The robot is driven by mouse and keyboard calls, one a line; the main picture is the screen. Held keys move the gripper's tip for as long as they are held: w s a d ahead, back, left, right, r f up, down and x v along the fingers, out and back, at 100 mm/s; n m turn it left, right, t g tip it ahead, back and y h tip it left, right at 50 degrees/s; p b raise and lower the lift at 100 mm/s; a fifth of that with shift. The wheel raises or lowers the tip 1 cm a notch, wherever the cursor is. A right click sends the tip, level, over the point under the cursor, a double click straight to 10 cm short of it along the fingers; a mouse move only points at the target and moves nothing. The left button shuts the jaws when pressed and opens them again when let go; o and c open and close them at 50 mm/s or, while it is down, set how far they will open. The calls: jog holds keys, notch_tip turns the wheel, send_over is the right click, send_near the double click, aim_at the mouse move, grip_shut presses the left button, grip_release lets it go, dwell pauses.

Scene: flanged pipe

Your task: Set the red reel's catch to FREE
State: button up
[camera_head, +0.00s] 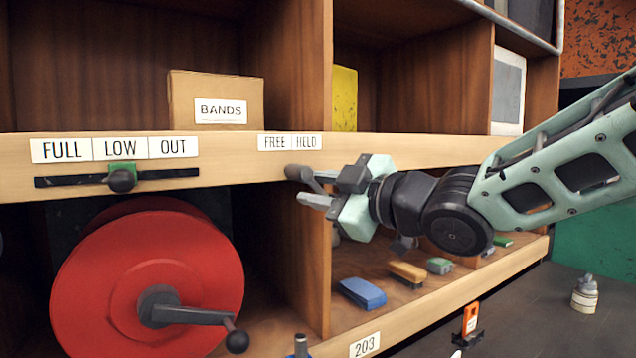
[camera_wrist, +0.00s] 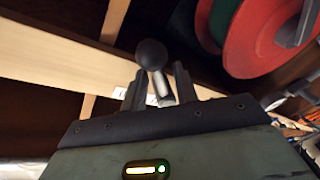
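The red reel (camera_head: 150,285) with its dark crank sits in the lower left bay, and part of it shows in the wrist view (camera_wrist: 262,45). Its catch is a dark lever with a ball knob (camera_head: 293,172), just below the FREE/HELD label (camera_head: 290,142) on the shelf edge. The knob is left of my gripper (camera_head: 318,187); the lever's base is hidden, so its setting is unclear. In the wrist view the catch's ball (camera_wrist: 152,54) stands past my fingertips. Its stem lies between the fingers (camera_wrist: 159,84), with gaps visible on both sides.
A slider with a dark knob (camera_head: 122,180) stands under LOW on the FULL/LOW/OUT label. A BANDS box (camera_head: 215,98) is on the shelf above. A wooden divider (camera_head: 303,255) is just below my gripper. Small blocks (camera_head: 362,293) lie in the lower right bay.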

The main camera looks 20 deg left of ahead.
jog(key=shift+w+a, duration=0.1)
jog(key=shift+a, duration=0.15)
grip_shut()
